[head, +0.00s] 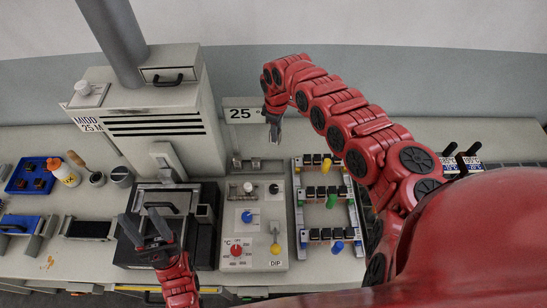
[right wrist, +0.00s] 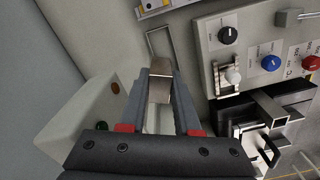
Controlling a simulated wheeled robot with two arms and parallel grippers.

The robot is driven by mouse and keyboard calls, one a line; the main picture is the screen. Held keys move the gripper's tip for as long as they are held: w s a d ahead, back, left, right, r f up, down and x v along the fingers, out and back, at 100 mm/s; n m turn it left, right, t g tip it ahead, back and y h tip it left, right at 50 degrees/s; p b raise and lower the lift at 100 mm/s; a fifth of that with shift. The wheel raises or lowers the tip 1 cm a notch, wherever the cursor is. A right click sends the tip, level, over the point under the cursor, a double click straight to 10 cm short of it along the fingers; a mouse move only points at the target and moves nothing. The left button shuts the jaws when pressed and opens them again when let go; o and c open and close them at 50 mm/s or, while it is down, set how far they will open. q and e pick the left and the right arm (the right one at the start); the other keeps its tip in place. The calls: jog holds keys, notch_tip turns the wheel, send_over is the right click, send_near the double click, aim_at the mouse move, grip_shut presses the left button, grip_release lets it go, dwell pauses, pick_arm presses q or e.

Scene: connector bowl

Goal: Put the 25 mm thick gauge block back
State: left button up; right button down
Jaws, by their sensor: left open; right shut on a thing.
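My right gripper (head: 274,128) is beside the right edge of the "25 °C" sign, above the back of the bench. In the right wrist view the right gripper (right wrist: 160,80) is shut on a shiny metal gauge block (right wrist: 159,90), held between the fingertips. A thin rectangular metal frame (right wrist: 151,42) lies just beyond the fingertips; the block appears apart from it. In the head view a low metal holder (head: 237,162) stands below the sign. My left gripper (head: 148,232) is open and empty, in front of the black machine.
The "25 °C" sign (head: 243,115) stands behind the holder. A control panel (head: 240,220) with coloured knobs is in front. A rack (head: 328,205) of dark blocks and coloured pieces stands to its right. A grey machine (head: 150,120) stands left. A pale housing (right wrist: 85,115) is close to the right gripper.

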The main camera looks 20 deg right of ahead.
jog(key=f, duration=0.4)
jog(key=shift+s+a+f, duration=0.15)
jog(key=shift+a+f, duration=0.05)
jog(key=shift+f, duration=0.1)
jog(key=f+b, duration=0.2)
jog(key=f, duration=0.1)
jog(key=f+b, duration=0.3)
jog(key=f, duration=0.1)
jog(key=shift+d+f, duration=0.2)
jog(key=shift+f, duration=0.05)
jog(key=shift+f+b, duration=0.15)
jog(key=shift+b, duration=0.2)
notch_tip(320, 180, down, 4)
jog(key=b, duration=0.3)
jog(key=shift+b, duration=0.4)
jog(key=shift+f+b, duration=0.2)
jog(key=shift+b, duration=0.1)
jog(key=shift+r, duration=0.1)
